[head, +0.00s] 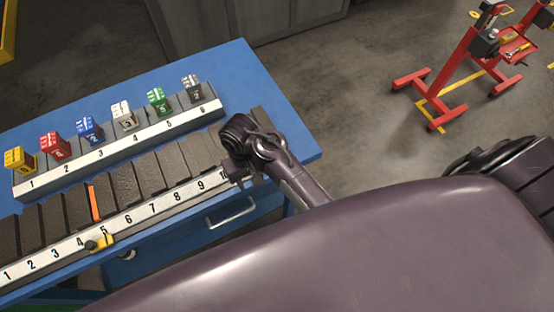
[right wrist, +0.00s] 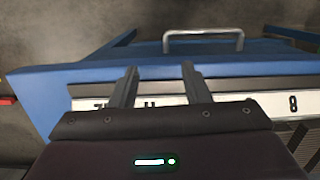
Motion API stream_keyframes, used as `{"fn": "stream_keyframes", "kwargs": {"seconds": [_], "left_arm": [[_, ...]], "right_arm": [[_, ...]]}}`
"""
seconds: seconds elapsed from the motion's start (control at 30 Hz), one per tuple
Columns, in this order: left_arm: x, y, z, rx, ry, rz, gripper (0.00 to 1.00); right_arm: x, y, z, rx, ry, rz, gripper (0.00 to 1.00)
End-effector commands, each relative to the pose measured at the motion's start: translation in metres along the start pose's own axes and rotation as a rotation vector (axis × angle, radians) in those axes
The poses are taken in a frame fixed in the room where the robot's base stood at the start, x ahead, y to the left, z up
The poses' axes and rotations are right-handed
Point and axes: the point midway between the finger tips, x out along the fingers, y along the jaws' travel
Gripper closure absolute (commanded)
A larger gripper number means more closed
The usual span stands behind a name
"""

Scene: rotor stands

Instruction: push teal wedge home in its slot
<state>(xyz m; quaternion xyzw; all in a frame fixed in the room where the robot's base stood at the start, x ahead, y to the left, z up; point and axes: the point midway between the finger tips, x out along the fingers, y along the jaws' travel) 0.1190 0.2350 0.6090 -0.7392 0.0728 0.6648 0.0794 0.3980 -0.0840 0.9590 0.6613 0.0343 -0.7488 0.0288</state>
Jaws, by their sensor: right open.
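I cannot make out a teal wedge in either view. The front slotted rack (head: 150,212) has dark slots above a white strip with black numbers. An orange strip (head: 94,202) stands in the rack above number 5. My right gripper (head: 236,172) is over the right end of this rack, near the high numbers, and hides part of it. In the right wrist view the right gripper (right wrist: 160,78) has its two fingers apart with nothing between them, above the number strip (right wrist: 205,99). My left gripper is not in view.
A rear rack (head: 125,146) holds several coloured blocks, including a green one (head: 158,101). A yellow clip (head: 102,243) with a black knob sits at the front strip. The blue bench (head: 243,75) has a metal handle (head: 231,212). A red stand (head: 445,80) is on the floor.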

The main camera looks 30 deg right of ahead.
Motion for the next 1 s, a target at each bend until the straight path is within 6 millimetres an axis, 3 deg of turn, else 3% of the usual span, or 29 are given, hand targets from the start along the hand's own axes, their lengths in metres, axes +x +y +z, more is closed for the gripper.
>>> {"fn": "stream_keyframes", "kwargs": {"seconds": [0.33,1.0], "left_arm": [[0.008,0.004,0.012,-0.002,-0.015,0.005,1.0],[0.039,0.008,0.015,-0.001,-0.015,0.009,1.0]], "right_arm": [[0.064,-0.004,0.027,-0.028,-0.067,-0.01,0.57],[0.199,0.002,0.047,-0.039,-0.035,-0.079,0.57]]}}
